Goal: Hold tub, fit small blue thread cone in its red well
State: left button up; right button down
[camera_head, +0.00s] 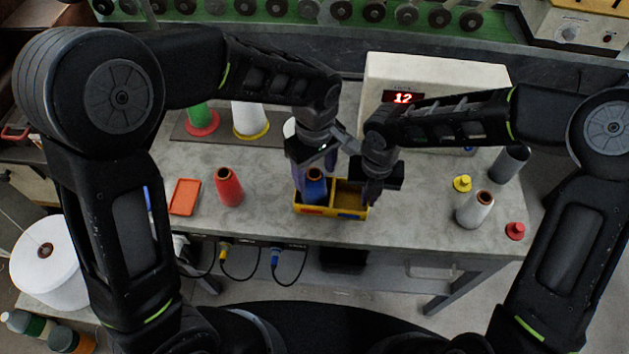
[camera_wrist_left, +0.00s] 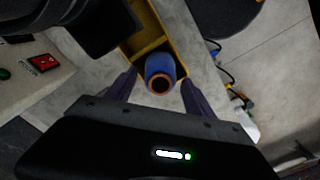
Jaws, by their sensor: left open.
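The yellow tub (camera_head: 332,212) sits near the table's front edge, with a red patch on its front left and a blue patch on its front right. The small blue thread cone (camera_head: 315,187) stands in or just over the left, red-marked well; its base is hidden. In the left wrist view the cone (camera_wrist_left: 158,68) is at the tub's end (camera_wrist_left: 180,45), between the fingers. My left gripper (camera_head: 313,182) is open around the cone, with fingers apart from it in the wrist view (camera_wrist_left: 160,95). My right gripper (camera_head: 371,190) is at the tub's right end; its fingers are unclear.
A red cone (camera_head: 229,187) and an orange tray (camera_head: 184,197) stand left of the tub. A grey-white cone (camera_head: 474,210), a dark cone (camera_head: 509,163) and small yellow and red pieces are at right. A box with a red display (camera_head: 440,78) stands behind.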

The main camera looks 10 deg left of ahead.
pick_arm(q)
notch_tip(320, 180, up, 6)
jog(key=shift+f, duration=0.1)
dwell(0.7)
pick_arm(e)
jog(key=c, duration=1.6)
grip_release()
jog(key=shift+o, duration=0.2)
notch_tip(320, 180, up, 12)
pick_arm(q)
jog(key=shift+s, duration=0.15)
pick_arm(e)
jog(key=shift+s, duration=0.1)
